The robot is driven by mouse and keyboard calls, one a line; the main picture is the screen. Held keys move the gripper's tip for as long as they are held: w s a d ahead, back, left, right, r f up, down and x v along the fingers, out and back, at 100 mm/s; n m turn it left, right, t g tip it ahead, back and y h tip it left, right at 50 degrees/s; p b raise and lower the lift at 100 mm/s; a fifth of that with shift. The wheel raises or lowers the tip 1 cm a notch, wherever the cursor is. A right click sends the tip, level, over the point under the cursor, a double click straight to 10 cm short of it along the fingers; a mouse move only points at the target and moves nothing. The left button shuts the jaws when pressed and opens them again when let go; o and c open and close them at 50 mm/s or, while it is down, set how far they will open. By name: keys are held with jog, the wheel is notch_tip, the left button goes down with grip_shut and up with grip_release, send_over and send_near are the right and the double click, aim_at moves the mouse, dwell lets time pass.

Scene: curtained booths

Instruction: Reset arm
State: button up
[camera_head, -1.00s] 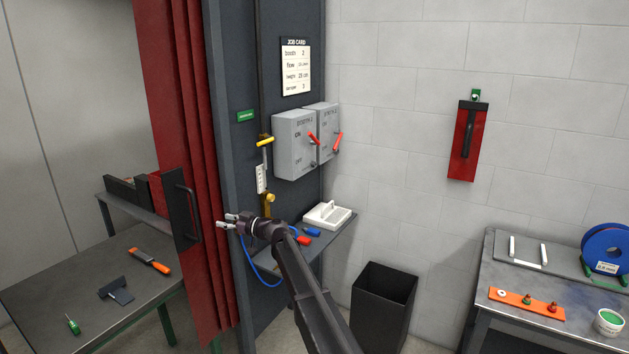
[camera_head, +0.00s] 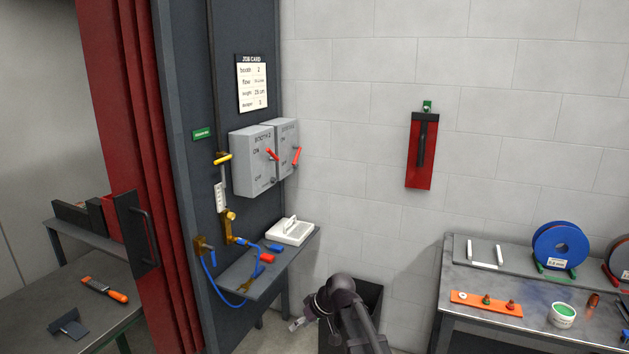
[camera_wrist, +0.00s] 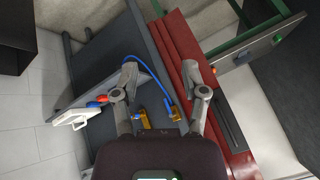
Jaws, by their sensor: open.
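My gripper (camera_wrist: 162,85) is open and empty in the wrist view, its two fingers apart with the grey panel and blue hose behind them. In the head view my gripper (camera_head: 303,323) is low in the picture, in front of the black bin and below the small shelf. My arm reaches up from the bottom edge, folded at the elbow. Nothing is held.
A grey shelf (camera_head: 240,278) carries a white tray (camera_head: 289,231) and blue and red fittings. A black bin (camera_head: 368,296) stands behind my arm. The red curtain (camera_head: 158,200) is at left, a workbench (camera_head: 470,285) at right.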

jog(key=s+d+f+m+g+h, duration=0.1)
jog(key=s+d+m+h, duration=0.2)
jog(key=s+d, duration=0.5)
jog(key=s+d+f+m+g+h, duration=0.1)
jog(key=s+d+f+m+h, duration=0.1)
jog(key=s+d, duration=0.6)
jog(key=d+m+h, duration=0.1)
jog(key=d+m, duration=0.1)
jog(key=d, duration=0.2)
jog(key=shift+d+f+m+h, duration=0.15)
jog(key=shift+d+m+h, duration=0.15)
jog(key=shift+d+h, duration=0.1)
jog(key=shift+a, duration=0.1)
